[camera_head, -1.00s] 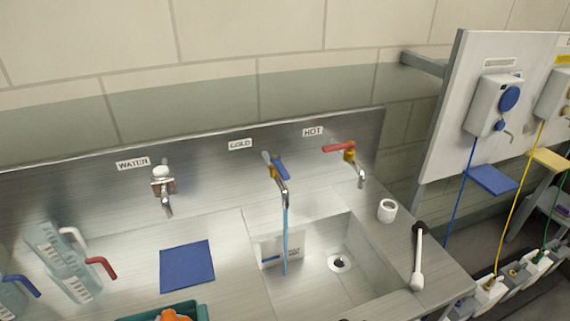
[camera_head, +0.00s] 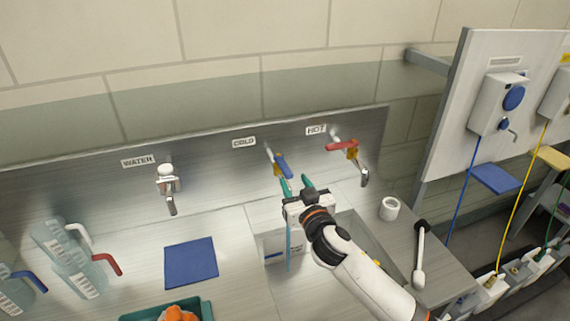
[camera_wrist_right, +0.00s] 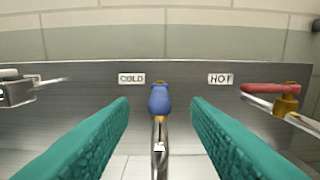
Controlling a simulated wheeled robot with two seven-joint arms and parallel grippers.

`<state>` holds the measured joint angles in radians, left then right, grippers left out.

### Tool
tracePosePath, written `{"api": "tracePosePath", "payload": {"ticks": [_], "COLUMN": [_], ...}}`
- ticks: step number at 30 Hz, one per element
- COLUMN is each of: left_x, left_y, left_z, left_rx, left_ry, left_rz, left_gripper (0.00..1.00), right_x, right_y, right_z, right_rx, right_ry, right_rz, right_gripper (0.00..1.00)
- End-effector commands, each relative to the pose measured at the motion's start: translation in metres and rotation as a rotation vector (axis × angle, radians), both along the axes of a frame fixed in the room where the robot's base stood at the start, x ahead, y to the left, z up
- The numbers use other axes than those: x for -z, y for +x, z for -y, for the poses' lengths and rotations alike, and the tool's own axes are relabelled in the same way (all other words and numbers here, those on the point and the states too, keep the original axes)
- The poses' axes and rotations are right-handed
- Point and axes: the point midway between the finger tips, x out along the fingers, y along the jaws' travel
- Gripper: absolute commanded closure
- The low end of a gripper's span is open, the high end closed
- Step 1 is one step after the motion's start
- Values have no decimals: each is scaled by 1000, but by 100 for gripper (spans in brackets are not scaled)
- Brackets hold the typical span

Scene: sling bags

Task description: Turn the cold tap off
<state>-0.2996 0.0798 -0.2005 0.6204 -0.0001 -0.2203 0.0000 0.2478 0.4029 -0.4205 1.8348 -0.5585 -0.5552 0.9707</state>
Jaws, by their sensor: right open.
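The cold tap has a blue lever (camera_head: 283,165) and stands under the COLD label on the steel backsplash. A thin blue stream of water (camera_head: 289,250) runs down from it into the sink. My right gripper (camera_head: 297,186) is open just in front of the tap, with its green fingers pointing at it. In the right wrist view the blue lever (camera_wrist_right: 159,100) sits between the two spread fingers, apart from both and a little beyond them. The spout is partly hidden by the gripper in the head view. My left gripper is not in view.
The hot tap (camera_head: 346,147) with its red lever is close on the right. The water tap (camera_head: 167,183) is on the left. A white cup (camera_head: 389,208) and a white brush (camera_head: 420,257) lie right of the sink. Jugs (camera_head: 75,262) stand left, near a blue mat (camera_head: 190,262).

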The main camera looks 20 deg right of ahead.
Motion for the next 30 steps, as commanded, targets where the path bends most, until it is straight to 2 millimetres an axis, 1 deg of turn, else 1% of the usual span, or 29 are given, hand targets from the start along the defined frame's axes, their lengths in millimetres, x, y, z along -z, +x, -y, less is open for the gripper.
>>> {"api": "tracePosePath", "payload": {"ticks": [1, 6, 9, 13, 18, 27, 29, 30], "left_x": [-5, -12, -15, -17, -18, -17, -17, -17], "left_y": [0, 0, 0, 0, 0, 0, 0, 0], "left_z": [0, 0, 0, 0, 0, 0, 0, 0], "left_rx": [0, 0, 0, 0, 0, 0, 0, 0], "left_ry": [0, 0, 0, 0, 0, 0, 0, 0], "left_rz": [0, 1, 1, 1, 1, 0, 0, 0], "left_gripper": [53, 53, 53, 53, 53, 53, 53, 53], "right_x": [-3, -3, -2, -1, 0, 0, 0, 0], "right_y": [11, 43, 58, 73, 82, 83, 83, 83], "right_z": [-1, -1, -2, -3, -3, -3, -3, -3], "right_rx": [1, 2, 1, 2, 0, 0, 0, 0], "right_ry": [0, -1, 0, 1, 1, 1, 1, 1], "right_rz": [1, -1, -2, -1, -2, -2, -2, -2], "right_gripper": [56, 56, 56, 56, 56, 56, 65, 71]}}
